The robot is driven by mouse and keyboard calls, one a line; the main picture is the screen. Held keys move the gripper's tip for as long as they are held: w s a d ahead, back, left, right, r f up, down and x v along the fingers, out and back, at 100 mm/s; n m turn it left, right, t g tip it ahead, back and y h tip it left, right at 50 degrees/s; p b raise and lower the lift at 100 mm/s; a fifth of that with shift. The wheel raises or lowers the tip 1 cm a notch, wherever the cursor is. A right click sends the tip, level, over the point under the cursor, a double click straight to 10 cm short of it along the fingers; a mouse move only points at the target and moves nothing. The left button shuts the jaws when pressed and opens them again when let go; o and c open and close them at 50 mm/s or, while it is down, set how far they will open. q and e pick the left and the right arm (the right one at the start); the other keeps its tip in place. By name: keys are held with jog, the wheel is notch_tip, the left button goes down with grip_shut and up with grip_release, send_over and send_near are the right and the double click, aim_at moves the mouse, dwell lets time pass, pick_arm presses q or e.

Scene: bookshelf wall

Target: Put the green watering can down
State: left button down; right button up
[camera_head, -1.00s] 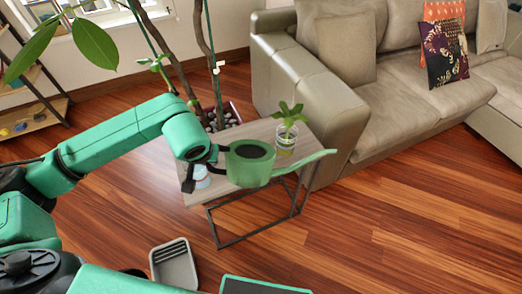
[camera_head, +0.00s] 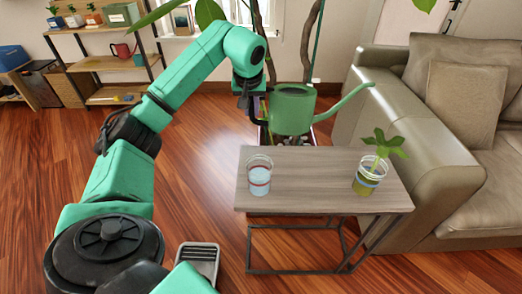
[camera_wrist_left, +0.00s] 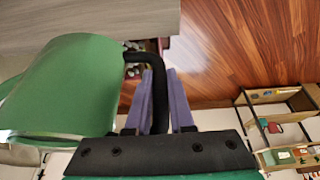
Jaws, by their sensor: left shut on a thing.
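The green watering can (camera_head: 292,112) is held up in the air, its spout pointing right. In the head view it appears above the far edge of the small side table (camera_head: 310,185), in front of the plant pot. My left gripper (camera_head: 250,98) is at its black handle, left of the body. In the left wrist view my purple fingers (camera_wrist_left: 160,85) are shut around the black handle (camera_wrist_left: 155,65), and the green can body (camera_wrist_left: 68,90) fills the left side. The can looks roughly upright. My right gripper is out of view.
A glass of water (camera_head: 259,177) stands on the table's left side and a jar with a plant (camera_head: 368,178) on its right; the tabletop between them is clear. A sofa (camera_head: 415,150) stands right of the table. A shelf (camera_head: 105,62) stands back left.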

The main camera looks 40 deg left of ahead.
pick_arm(q)
jog(key=shift+w+f+b, duration=0.1)
jog(key=shift+f+b, duration=0.8)
jog(key=shift+f, duration=6.25)
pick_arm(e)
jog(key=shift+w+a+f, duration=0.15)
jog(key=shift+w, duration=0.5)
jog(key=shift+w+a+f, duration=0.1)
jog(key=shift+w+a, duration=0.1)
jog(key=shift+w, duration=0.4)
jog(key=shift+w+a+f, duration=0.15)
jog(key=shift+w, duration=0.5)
pick_arm(q)
jog(key=c, duration=1.1)
grip_release()
jog(key=shift+f, duration=0.15)
jog(key=o, duration=0.3)
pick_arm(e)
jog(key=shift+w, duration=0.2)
pick_arm(q)
jog(key=shift+r, duration=0.25)
jog(key=p+v, duration=0.1)
jog(key=v, duration=1.1)
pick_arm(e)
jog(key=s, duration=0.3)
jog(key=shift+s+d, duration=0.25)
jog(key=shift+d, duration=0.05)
